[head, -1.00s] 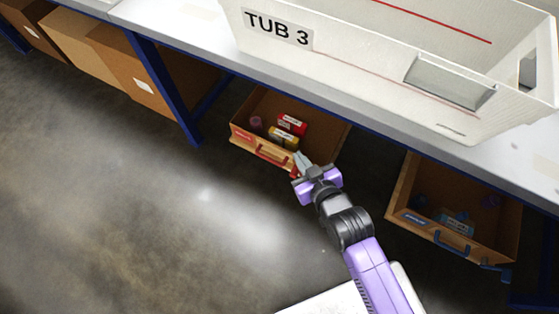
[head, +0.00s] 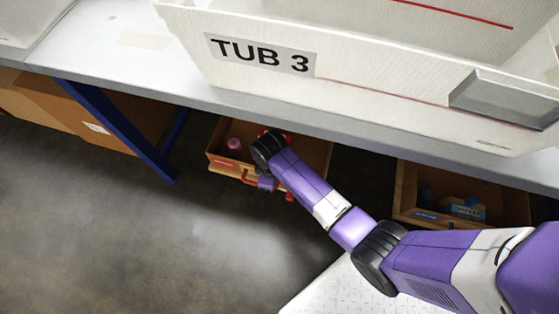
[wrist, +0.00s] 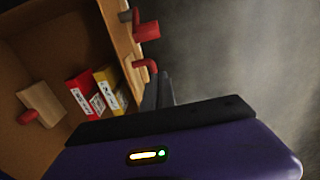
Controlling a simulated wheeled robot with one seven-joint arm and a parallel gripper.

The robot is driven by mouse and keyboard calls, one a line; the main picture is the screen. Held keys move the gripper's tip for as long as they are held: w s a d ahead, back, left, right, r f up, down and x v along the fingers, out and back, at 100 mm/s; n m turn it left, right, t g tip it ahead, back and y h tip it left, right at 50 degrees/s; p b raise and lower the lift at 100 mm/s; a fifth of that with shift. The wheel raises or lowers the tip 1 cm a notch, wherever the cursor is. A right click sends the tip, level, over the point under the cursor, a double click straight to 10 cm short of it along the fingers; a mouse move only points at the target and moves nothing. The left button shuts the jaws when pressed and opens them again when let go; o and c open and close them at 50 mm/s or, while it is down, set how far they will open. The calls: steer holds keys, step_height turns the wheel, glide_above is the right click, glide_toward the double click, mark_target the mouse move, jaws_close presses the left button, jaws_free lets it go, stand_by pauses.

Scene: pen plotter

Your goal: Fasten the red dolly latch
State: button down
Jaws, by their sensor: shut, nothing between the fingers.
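The red dolly is an open wooden box (head: 224,163) under the bench, with a red handle (head: 250,178) on its front. A red part that looks like the latch (head: 289,196) shows right of the handle. In the wrist view the box's front board (wrist: 112,35) carries two red parts on its outer face, an upper one (wrist: 146,29) and a lower hooked one (wrist: 147,67); which is the latch I cannot tell. My gripper (wrist: 158,90) is shut and empty, beside the board just below the hooked part. In the head view my gripper (head: 266,184) is at the box front, its fingertips mostly hidden.
The box holds a red carton (wrist: 82,90), a yellow carton (wrist: 108,83) and a wooden piece with a red knob (wrist: 40,103). A blue-handled box (head: 405,190) stands to the right. The bench edge (head: 330,125) overhangs; a blue leg (head: 115,130) stands left. Floor in front is clear.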

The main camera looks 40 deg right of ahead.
stand_by(0.3)
step_height(320, 180, down, 9)
steer(key=s+d+b, duration=0.2)
steer(key=s+b, duration=0.1)
steer(key=b, duration=0.2)
steer(key=shift+r, duration=0.15)
stand_by(0.3)
steer(key=shift+d, duration=0.15)
